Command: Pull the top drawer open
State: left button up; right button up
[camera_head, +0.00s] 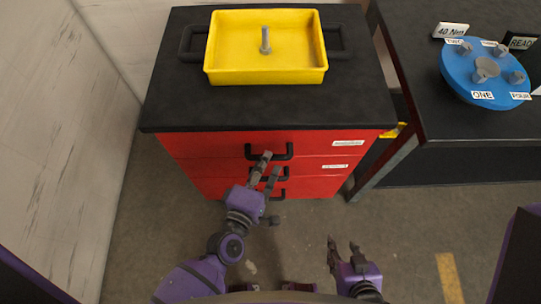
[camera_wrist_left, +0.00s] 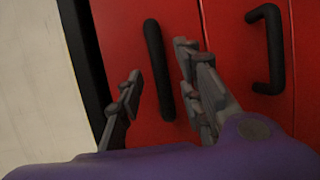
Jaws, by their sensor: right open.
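The red cabinet's top drawer (camera_head: 210,147) is flush under the black top, and its black handle (camera_head: 289,150) shows at the front. My left gripper (camera_head: 268,164) is open at this handle. In the left wrist view, the top handle (camera_wrist_left: 156,60) lies between the spread fingers of my left gripper (camera_wrist_left: 160,62), with a gap visible on both sides. Whether either finger touches it I cannot tell. My right gripper (camera_head: 343,245) is open and empty, low over the floor to the right of the cabinet front.
Lower drawers with handles (camera_wrist_left: 273,50) sit beneath. A yellow tray (camera_head: 225,45) holding a bolt (camera_head: 266,40) stands on the cabinet top (camera_head: 180,100). A dark table (camera_head: 440,125) with a blue disc (camera_head: 470,80) is at right. A pale wall (camera_head: 70,150) is at left.

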aim_at(284, 145)
pick_arm(q)
jog(key=shift+x, duration=1.6)
jog(key=shift+f, duration=0.1)
jog(key=shift+c, duration=0.6)
grip_shut()
